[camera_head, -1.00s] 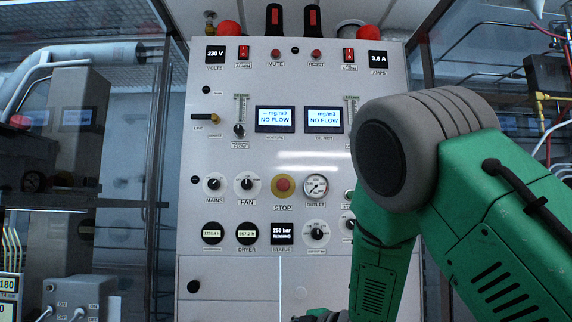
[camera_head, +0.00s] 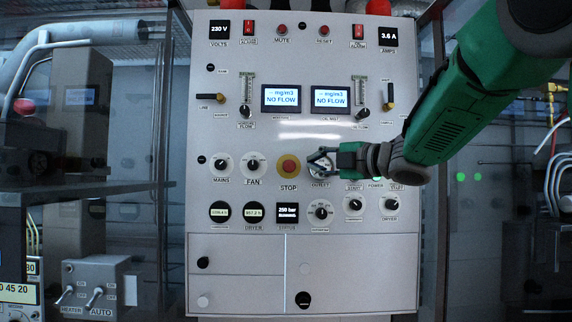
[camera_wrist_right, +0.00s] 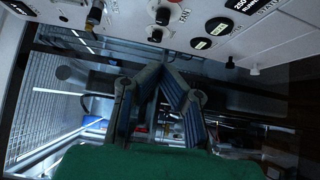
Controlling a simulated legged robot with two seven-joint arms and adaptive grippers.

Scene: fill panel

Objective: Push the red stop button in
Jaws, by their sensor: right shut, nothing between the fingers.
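The red stop button (camera_head: 289,166) is a round red cap on a yellow ring, in the middle of the light grey panel (camera_head: 300,134), above the label STOP. My right gripper (camera_head: 312,160) is just right of the button in the head view, in front of the outlet gauge (camera_head: 320,170), which it partly hides. Its fingers point left toward the button. I cannot tell whether they touch it. In the right wrist view the gripper's fingers (camera_wrist_right: 160,75) close together at the tips with nothing between them. The stop button is not clearly visible there. My left gripper is not in view.
The mains knob (camera_head: 221,166) and fan knob (camera_head: 253,166) lie left of the button. The status display (camera_head: 288,212) is below it, and two NO FLOW screens (camera_head: 281,98) are above. A heater switch box (camera_head: 95,285) stands at the lower left.

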